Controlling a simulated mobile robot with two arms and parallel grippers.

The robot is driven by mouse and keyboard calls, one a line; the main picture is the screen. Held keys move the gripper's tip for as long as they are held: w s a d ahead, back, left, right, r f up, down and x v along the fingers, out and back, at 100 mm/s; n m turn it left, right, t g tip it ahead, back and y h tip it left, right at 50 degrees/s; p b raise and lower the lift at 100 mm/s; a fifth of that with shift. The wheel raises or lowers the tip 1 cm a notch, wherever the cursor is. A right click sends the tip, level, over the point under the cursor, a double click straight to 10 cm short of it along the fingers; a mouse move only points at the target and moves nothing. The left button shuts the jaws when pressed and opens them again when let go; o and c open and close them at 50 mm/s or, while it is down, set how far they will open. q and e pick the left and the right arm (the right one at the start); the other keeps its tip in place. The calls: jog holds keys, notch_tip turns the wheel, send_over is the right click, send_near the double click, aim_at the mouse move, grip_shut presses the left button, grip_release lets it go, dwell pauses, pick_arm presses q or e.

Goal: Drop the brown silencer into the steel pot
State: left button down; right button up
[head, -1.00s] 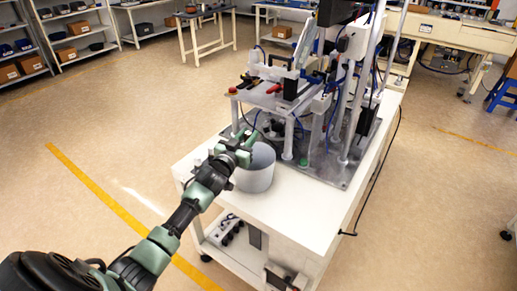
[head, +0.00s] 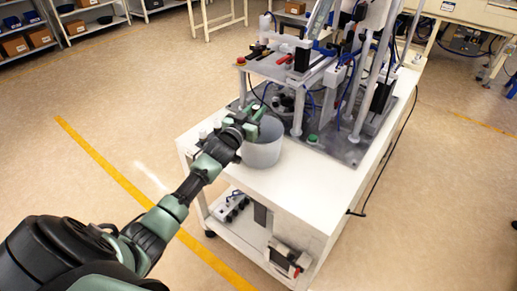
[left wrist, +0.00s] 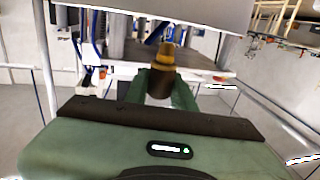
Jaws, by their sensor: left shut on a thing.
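The steel pot (head: 262,152) is a grey open cylinder standing upright on the white cart top in the head view. My left gripper (head: 254,117) is at the pot's far-left rim, over its mouth as seen from the head. In the left wrist view my left gripper (left wrist: 162,92) is shut on the brown silencer (left wrist: 160,84), a dark brown cylinder with a brass-coloured stepped end. The silencer cannot be made out in the head view. My right gripper is not in view.
A machine with posts, hoses and a raised plate (head: 280,68) stands on the cart (head: 300,190) just behind the pot. A green button (head: 313,139) is right of the pot. The cart top in front and to the right is clear. Shelves (head: 85,18) stand far left.

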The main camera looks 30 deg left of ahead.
pick_arm(q)
jog(key=c, duration=1.1)
grip_release()
jog(key=shift+s, duration=0.15)
jog(key=shift+s+d+f, duration=0.1)
jog(key=shift+s, duration=0.25)
jog(key=s, duration=0.6)
jog(key=shift+s+d+b, duration=0.4)
jog(key=shift+b, duration=0.05)
